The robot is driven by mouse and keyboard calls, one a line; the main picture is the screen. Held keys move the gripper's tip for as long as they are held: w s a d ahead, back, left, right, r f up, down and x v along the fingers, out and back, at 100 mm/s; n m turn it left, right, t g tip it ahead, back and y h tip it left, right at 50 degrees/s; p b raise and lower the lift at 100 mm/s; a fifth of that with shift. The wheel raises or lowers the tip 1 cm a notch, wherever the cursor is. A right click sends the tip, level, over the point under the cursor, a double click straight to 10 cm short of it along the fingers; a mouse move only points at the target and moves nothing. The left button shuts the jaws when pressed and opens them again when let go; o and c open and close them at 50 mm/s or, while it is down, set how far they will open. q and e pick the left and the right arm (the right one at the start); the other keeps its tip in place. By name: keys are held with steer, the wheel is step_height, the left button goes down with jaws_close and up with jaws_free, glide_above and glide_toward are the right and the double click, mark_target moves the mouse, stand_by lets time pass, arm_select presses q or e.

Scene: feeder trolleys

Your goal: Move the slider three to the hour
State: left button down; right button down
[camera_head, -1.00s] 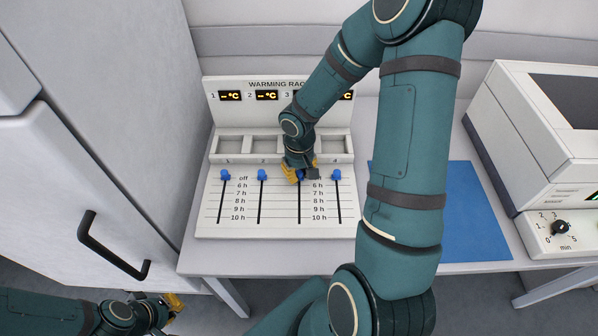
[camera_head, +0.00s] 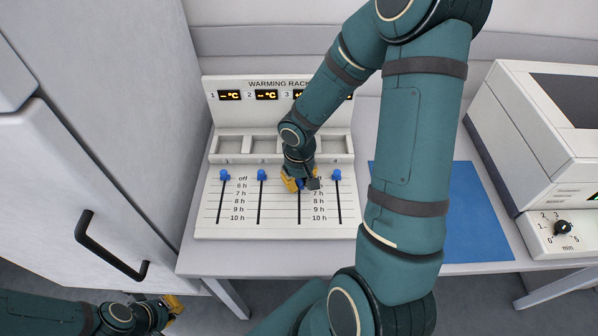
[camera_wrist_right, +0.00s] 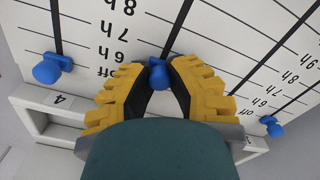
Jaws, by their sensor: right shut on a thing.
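The warming rack (camera_head: 207,225) stands on the table with four slots marked off and 6 h to 10 h. My right gripper (camera_head: 300,185) is over the third slot, shut on the blue knob of slider three (camera_wrist_right: 158,75). In the right wrist view the yellow fingers (camera_wrist_right: 158,85) flank this knob, which sits a little below off, near the 6 h line. In the head view the gripper largely hides the knob. My left gripper (camera_head: 172,304) is at the lower left, away from the rack; its jaw opening is unclear.
Slider one (camera_head: 225,175), slider two (camera_head: 262,175) and slider four (camera_head: 337,175) are at off. A blue mat (camera_head: 475,215) lies right of my right arm. A white device with a dial (camera_head: 562,228) stands at the right, a cabinet with a black handle (camera_head: 112,250) at the left.

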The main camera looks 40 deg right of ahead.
steer(key=shift+s+a, duration=0.4)
steer(key=shift+s, duration=0.05)
steer(key=shift+s+a, duration=0.15)
steer(key=shift+s, duration=0.05)
steer(key=shift+c, duration=0.3)
jaws_free()
steer(key=shift+r, duration=0.1)
steer(key=shift+r+p, duration=2.25)
steer(key=shift+r, duration=0.65)
